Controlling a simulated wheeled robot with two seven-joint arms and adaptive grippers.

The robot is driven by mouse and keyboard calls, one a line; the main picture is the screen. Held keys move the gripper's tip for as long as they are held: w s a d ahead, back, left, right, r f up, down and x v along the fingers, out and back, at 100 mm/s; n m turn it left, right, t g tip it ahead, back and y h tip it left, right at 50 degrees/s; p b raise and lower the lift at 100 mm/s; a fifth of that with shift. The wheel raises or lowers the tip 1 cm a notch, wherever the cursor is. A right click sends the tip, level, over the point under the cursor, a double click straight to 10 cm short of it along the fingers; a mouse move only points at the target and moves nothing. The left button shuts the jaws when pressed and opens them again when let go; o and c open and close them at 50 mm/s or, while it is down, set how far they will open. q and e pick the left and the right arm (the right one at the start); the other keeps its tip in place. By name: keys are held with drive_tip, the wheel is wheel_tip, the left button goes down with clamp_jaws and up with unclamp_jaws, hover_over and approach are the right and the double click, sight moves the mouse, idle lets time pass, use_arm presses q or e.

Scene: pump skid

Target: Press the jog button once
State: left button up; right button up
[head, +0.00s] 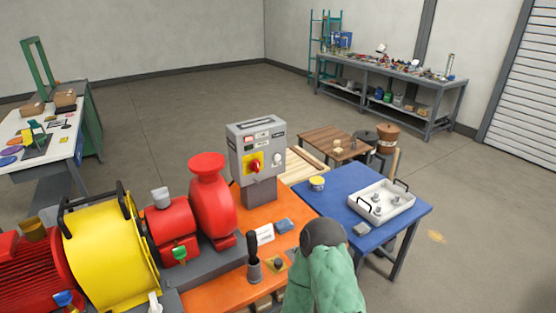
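A grey control box (256,150) stands on a post at the back of the orange skid base. Its sloped face has a red rotary knob on a yellow plate (254,163), a pale round button (277,159) to the right, and small red and white panels above. The labels are too small to read, so I cannot tell for certain which control is the jog button. A green and dark grey part, seemingly my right arm, rises at the bottom centre, apart from the box. Neither gripper's fingers show.
A red pump (211,205), yellow coupling guard (112,250) and red motor (30,270) fill the left. A grey cup with a black-handled item (254,270) stands on the orange base. A blue table (345,183) holds a white tray (404,203). Open floor lies beyond.

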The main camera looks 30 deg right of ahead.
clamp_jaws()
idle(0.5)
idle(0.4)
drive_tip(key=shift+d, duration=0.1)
